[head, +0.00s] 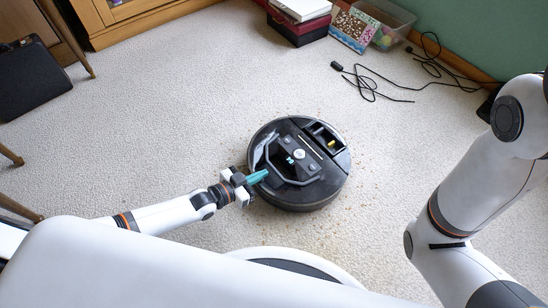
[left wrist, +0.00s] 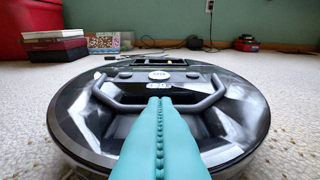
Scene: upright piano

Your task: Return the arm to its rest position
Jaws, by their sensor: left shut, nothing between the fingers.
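My left arm comes in from the left in the head view. Its gripper (head: 257,177) has teal fingers, shut and empty, with the tips at the near left rim of a round black robot vacuum (head: 318,190). In the left wrist view the shut fingers (left wrist: 158,110) point over the vacuum (left wrist: 235,115), toward its dark handle bar and lit display. I cannot tell whether the tips touch it. My right arm (head: 470,180) stands at the right of the head view; its gripper is out of view.
Crumbs lie on the pale carpet (head: 150,120) around the vacuum. Stacked boxes (head: 298,25) and a clear bin (head: 385,22) stand at the back. A black cable (head: 375,80) lies behind the vacuum to the right. A black case (head: 28,80) and wooden legs are at the left.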

